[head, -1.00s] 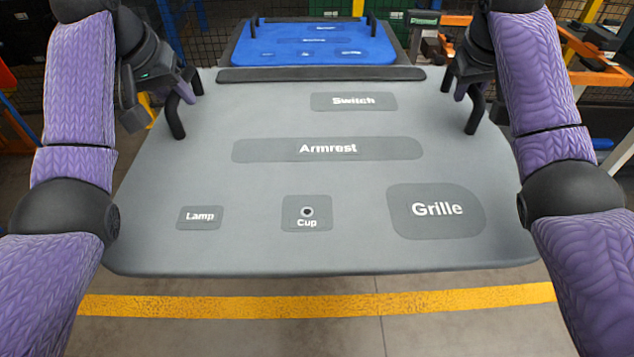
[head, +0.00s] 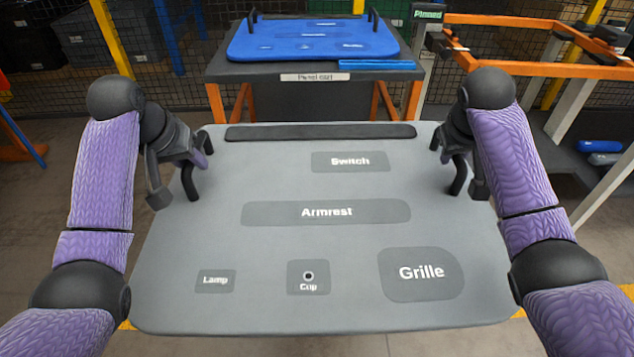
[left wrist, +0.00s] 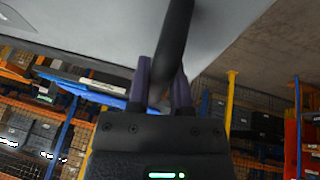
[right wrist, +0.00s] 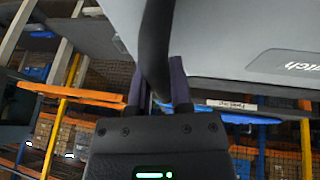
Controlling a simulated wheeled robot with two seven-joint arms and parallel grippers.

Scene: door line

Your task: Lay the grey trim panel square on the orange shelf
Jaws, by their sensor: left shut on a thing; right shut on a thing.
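The grey trim panel (head: 330,185) fills the middle of the head view, held out in front of me, with patches marked Switch, Armrest, Lamp, Cup and Grille. My left gripper (head: 194,166) is shut on the black handle at its left edge; the left wrist view shows that handle (left wrist: 174,45) between the fingers. My right gripper (head: 455,160) is shut on the handle at its right edge, which also shows in the right wrist view (right wrist: 155,45). The orange shelf (head: 560,62) is an orange-framed rack at the upper right, apart from the panel. Its bearing surfaces are partly out of view.
A dark table (head: 290,100) with orange legs stands behind the panel, bearing a blue panel (head: 315,45) with handles. Blue and grey pieces (head: 600,146) lie low at the right. Mesh fencing runs behind.

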